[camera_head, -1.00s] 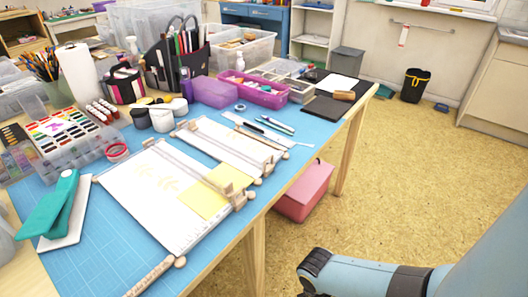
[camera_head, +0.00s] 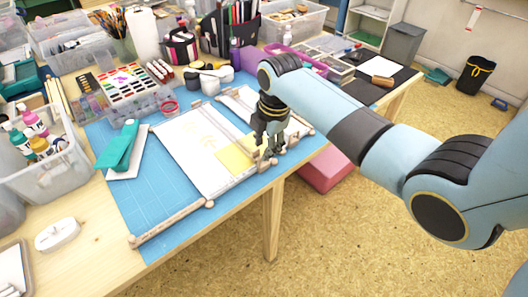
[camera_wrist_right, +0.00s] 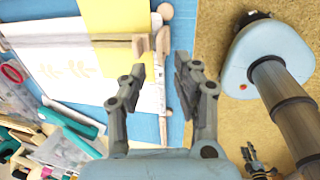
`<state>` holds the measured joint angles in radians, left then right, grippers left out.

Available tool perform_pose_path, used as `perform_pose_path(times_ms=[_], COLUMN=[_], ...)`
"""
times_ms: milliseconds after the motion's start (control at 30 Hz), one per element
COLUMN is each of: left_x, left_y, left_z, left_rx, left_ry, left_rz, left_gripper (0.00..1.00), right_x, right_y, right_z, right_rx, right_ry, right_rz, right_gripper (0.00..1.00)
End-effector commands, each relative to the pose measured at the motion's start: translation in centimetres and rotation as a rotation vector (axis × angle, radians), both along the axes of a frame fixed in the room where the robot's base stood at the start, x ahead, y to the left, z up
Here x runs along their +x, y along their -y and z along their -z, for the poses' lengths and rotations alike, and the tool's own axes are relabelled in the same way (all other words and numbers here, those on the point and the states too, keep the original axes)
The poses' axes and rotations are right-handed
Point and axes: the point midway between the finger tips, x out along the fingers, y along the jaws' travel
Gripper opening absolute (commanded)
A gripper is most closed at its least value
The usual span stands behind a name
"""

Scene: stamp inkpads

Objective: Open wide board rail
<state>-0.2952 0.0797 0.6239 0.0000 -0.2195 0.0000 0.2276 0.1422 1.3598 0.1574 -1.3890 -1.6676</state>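The wide white board (camera_head: 190,160) lies on the blue mat, with a yellow sheet (camera_head: 235,161) at its right end. My left gripper is not in view.
A narrower board (camera_head: 238,100) lies just behind. A teal stapler-like tool (camera_head: 122,146) lies left of the wide board.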

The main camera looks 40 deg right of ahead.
Motion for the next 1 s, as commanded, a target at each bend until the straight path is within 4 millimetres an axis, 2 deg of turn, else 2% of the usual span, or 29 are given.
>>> perform_pose_path(times_ms=[100,200,567,800,1000], left_x=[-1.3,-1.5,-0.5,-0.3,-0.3], left_y=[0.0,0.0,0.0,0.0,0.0], left_z=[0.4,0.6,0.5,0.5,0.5], left_rx=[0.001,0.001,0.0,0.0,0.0], left_ry=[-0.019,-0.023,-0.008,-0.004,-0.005], left_rz=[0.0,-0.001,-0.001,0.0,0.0], left_gripper=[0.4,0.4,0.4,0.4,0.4], right_x=[0.3,0.5,0.6,0.6,0.6], right_y=[-0.1,0.0,0.0,0.0,-0.1], right_z=[2.0,2.8,3.4,3.3,3.3], right_rx=[0.001,0.0,0.0,0.0,0.0], right_ry=[-0.002,-0.001,0.0,-0.001,-0.001], right_rz=[0.0,0.0,0.0,0.0,0.0], right_gripper=[0.31,0.31,0.31,0.0,0.0])
